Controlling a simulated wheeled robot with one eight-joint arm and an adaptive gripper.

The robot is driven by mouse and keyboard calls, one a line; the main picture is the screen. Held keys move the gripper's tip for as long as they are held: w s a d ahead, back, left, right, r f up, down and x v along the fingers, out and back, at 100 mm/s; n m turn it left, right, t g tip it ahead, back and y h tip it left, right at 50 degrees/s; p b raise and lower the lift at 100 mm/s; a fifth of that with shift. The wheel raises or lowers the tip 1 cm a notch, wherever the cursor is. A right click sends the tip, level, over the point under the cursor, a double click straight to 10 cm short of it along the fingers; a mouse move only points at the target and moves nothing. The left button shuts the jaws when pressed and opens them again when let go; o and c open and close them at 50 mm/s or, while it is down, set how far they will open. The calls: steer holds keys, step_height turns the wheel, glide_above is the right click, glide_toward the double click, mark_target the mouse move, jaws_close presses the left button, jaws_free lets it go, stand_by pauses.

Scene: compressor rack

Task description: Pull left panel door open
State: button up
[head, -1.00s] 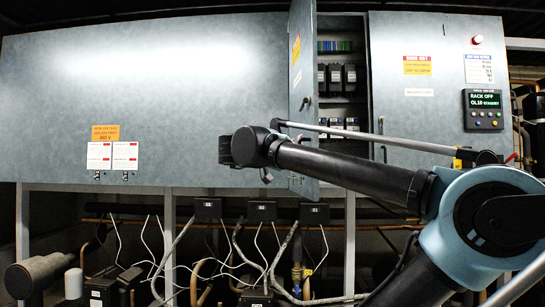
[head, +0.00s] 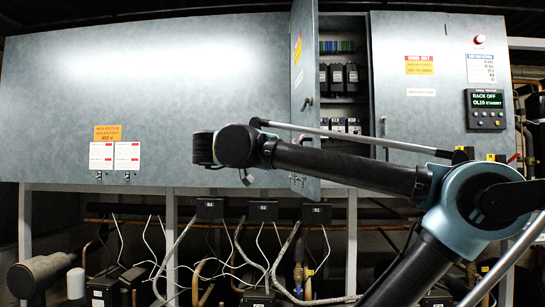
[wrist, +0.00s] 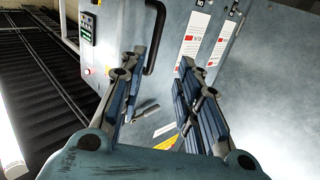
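The grey left panel door (head: 304,65) stands swung out in the head view, with shelves of electrical parts showing beside it. It bears a yellow label and a small dark handle (head: 308,101). My arm crosses in front of its lower part. My gripper is not clearly visible in the head view. In the wrist view my gripper (wrist: 162,58) is open, with its two blue-grey fingers apart and nothing seen between their tips. A grey panel surface (wrist: 205,55) lies beyond the fingers, with a black bar handle (wrist: 155,38) above them. I cannot tell whether the fingers touch it.
The right cabinet door (head: 425,110) carries a control display (head: 486,109) and a red lamp (head: 479,39). A wide grey panel (head: 150,70) fills the left. Pipes, cables and black boxes (head: 263,211) crowd the space below the cabinets.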

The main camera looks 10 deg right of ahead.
steer(key=shift+s+a, duration=0.4)
steer(key=shift+a, duration=0.2)
steer(key=shift+w+d, duration=0.1)
steer(key=shift+d, duration=0.05)
steer(key=x, duration=0.8)
stand_by(0.7)
stand_by(0.6)
steer(key=shift+x, duration=1.75)
stand_by(1.7)
steer(key=shift+w, duration=0.1)
stand_by(0.4)
